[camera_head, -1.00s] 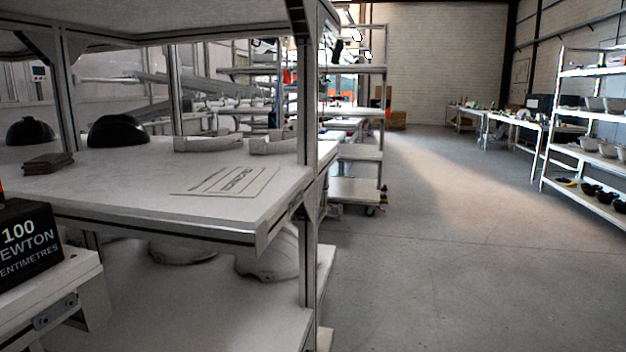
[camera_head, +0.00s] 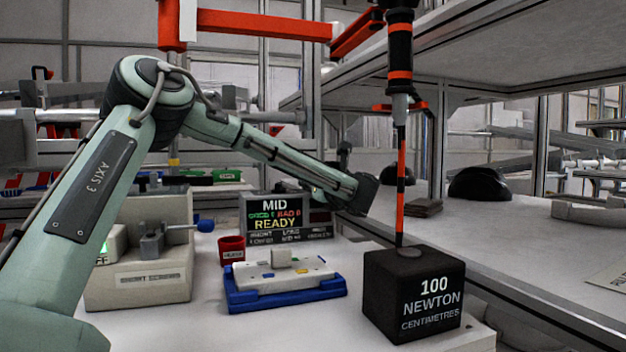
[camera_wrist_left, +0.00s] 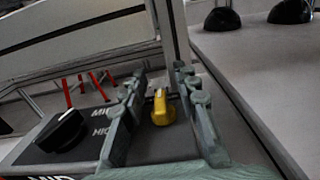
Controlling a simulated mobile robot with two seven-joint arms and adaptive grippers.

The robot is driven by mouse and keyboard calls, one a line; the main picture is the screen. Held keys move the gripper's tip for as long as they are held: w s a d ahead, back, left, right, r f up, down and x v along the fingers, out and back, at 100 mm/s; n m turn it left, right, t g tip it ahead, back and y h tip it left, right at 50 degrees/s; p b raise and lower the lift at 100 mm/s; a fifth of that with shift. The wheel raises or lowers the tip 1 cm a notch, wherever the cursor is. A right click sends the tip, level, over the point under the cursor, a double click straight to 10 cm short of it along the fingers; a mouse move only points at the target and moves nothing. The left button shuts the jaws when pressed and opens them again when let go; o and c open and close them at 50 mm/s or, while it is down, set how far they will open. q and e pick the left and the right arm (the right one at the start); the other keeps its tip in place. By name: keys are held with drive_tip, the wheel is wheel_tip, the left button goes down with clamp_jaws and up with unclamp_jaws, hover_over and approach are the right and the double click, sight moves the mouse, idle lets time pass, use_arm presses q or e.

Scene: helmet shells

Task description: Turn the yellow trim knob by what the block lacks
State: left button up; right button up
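The yellow trim knob (camera_wrist_left: 162,108) shows in the left wrist view, between the two green fingers of my left gripper (camera_wrist_left: 160,75). The fingers are apart, with a gap visible on each side of the knob. In the head view the left gripper (camera_head: 360,192) is beside the display box, its fingers and the knob hidden there. The black block (camera_head: 415,295) reads "100 NEWTON CENTIMETRES". An orange and black driver (camera_head: 400,75) stands upright with its tip at the block's top disc. The display (camera_head: 288,215) reads "MID" and "READY"; its smaller text is blurred. My right gripper is out of view.
A black selector dial (camera_wrist_left: 60,130) sits left of the fingers by "MID" and "HIGH" labels. A blue-based fixture (camera_head: 285,285), red cup (camera_head: 231,250) and grey screw feeder (camera_head: 145,265) stand on the bench. A red support arm (camera_head: 265,24) crosses above.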

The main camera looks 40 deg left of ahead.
use_arm(q)
drive_tip(key=shift+w+a, duration=0.25)
drive_tip(key=shift+a, duration=0.25)
drive_tip(key=shift+c, duration=0.3)
clamp_jaws()
